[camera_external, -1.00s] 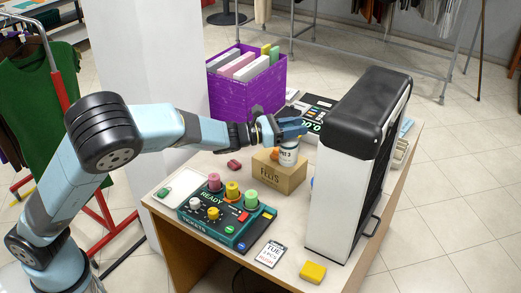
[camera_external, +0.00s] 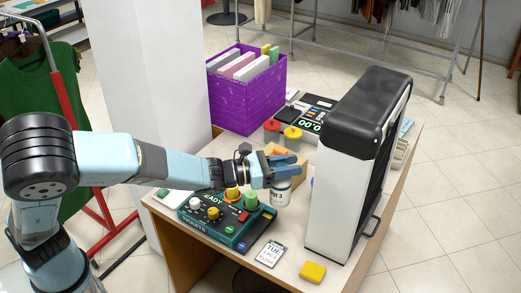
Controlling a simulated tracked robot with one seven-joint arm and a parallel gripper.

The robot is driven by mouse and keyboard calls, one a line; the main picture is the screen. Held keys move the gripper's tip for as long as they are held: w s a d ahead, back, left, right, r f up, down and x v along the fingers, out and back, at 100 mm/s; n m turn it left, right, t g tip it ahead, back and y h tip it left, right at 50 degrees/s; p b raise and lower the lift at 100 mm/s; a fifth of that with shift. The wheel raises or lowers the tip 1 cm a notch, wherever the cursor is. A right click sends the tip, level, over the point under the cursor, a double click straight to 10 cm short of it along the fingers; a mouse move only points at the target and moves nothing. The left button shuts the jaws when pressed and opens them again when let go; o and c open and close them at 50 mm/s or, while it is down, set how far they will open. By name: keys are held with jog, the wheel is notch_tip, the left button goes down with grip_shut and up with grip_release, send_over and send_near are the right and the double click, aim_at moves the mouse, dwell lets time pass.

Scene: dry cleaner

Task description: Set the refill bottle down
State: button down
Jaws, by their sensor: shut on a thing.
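The refill bottle (camera_external: 281,193) is a small white bottle with dark lettering and a figure 3 on its label. My gripper (camera_external: 286,173) is shut on its upper part from the left, and the fingers hide the bottle's top. The bottle is upright, between the ticket console and the tall black-and-white machine, in front of the cardboard box. I cannot tell whether its base touches the table (camera_external: 283,230) or hangs just above it.
The green ticket console (camera_external: 215,226) with coloured knobs is close on the left. The cardboard box (camera_external: 297,160) is mostly hidden behind my gripper. The black-and-white machine (camera_external: 334,185) stands right. A ticket card (camera_external: 271,253) and yellow block (camera_external: 312,272) lie in front. Red-lidded (camera_external: 272,130) and yellow-lidded (camera_external: 292,137) jars stand behind.

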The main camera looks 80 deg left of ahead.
notch_tip(320, 180, down, 20)
dwell(0.9)
jog(key=shift+f, duration=0.2)
jog(key=c, duration=0.7)
grip_release()
jog(key=shift+c, duration=0.2)
jog(key=shift+r, duration=0.1)
